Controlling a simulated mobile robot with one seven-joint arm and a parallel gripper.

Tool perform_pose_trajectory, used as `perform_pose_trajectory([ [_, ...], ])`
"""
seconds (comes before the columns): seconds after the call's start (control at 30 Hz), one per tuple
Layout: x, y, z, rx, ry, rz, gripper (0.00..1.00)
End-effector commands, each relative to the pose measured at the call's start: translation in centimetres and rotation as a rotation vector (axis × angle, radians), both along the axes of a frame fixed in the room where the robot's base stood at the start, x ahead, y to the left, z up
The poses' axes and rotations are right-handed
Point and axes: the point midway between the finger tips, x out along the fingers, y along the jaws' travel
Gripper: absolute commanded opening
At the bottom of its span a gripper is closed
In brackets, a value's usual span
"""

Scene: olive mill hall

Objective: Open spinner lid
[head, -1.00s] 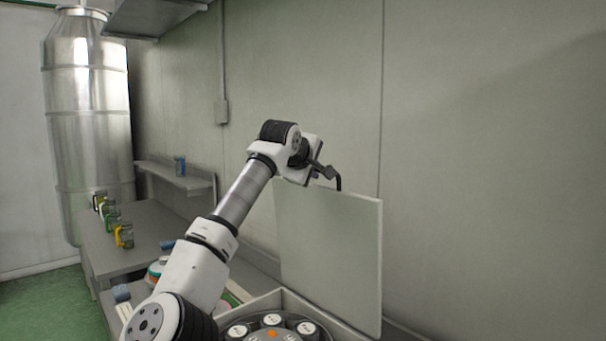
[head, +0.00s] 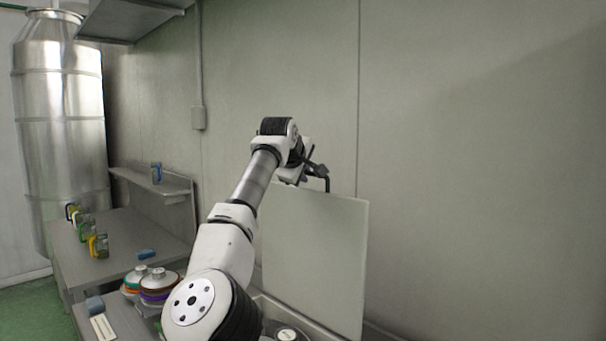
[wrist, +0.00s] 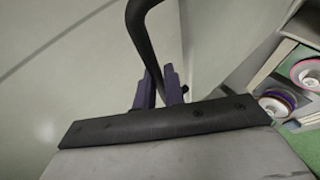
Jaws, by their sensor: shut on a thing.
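The spinner lid (head: 315,260) is a flat pale grey panel. It stands raised, nearly upright, in front of the wall in the head view. My gripper (head: 308,172) is at its top edge. The dark curved handle (head: 326,182) shows beside the gripper. In the wrist view the purple fingers of my gripper (wrist: 160,88) are shut on this black curved handle (wrist: 146,45). The spinner body (head: 310,328) shows only a corner of its rim at the bottom edge, with one round cap inside. My arm and the frame edge hide the rest.
A grey bench (head: 130,240) at the left holds several jars and a blue item. Stacked coloured round pieces (head: 158,285) stand left of my arm. A small wall shelf (head: 150,182) carries one jar. A tall steel tank (head: 62,130) stands at the far left.

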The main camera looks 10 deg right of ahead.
Motion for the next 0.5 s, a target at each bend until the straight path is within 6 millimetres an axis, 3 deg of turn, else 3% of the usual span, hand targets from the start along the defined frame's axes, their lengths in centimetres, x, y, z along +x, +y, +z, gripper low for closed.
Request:
perform_pose_trajectory([
  [0.17,0.02,0.03,-0.15,0.0,0.004,0.001,0.0],
  [0.2,0.02,0.03,-0.15,0.0,0.004,0.001,0.15],
  [0.33,0.01,0.03,-0.12,0.0,0.002,0.0,0.32],
  [0.5,0.0,0.01,-0.1,0.0,0.002,0.0,0.32],
])
